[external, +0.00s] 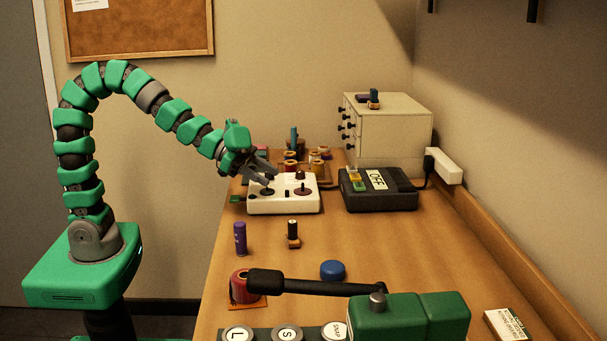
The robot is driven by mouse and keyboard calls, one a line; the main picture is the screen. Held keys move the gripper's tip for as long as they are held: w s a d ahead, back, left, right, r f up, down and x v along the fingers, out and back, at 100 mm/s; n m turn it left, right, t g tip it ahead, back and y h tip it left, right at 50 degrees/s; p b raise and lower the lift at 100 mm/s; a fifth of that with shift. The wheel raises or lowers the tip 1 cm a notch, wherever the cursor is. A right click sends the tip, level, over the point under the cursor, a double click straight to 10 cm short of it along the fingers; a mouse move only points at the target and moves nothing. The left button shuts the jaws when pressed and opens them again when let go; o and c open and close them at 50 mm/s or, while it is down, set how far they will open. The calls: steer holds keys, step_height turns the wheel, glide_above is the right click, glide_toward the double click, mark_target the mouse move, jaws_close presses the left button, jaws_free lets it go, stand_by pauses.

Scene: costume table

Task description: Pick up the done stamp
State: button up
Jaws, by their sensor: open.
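My gripper (264,174) is open, with its jaws just over the back left part of a white control box (284,206). I see nothing between the jaws. No label reading "done" can be made out. A small stamp-like piece (293,236) with a dark upright handle and a wooden base stands on the table in front of the white box. I cannot tell which of these is the done stamp.
Spools (314,160) stand behind the white box. A black box marked OFF (396,200) sits to its right, near the cabinet (399,137). A purple tube (240,239), a blue disc (332,270) and a green lever machine (415,318) occupy the front. The right-middle table is clear.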

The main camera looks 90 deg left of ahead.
steer(key=s+d+f+m+g+h+p, duration=0.1)
steer(key=s+d+f+m+h+p, duration=0.2)
steer(key=d, duration=0.5)
steer(key=n+b, duration=0.1)
steer(key=b, duration=0.1)
glide_toward(292, 222)
steer(key=w+d+f, duration=0.1)
steer(key=w+f, duration=0.1)
steer(key=f, duration=0.1)
steer(key=shift+w+d, duration=0.2)
steer(key=shift+d, duration=0.15)
steer(key=shift+r+b+x, duration=0.2)
steer(key=shift+b+x, duration=0.25)
steer(key=shift+x, duration=1.2)
steer(key=shift+r+b+x, duration=0.2)
steer(key=shift+b+x, duration=0.25)
steer(key=shift+x, duration=1.2)
steer(key=shift+w, duration=0.2)
jaws_close()
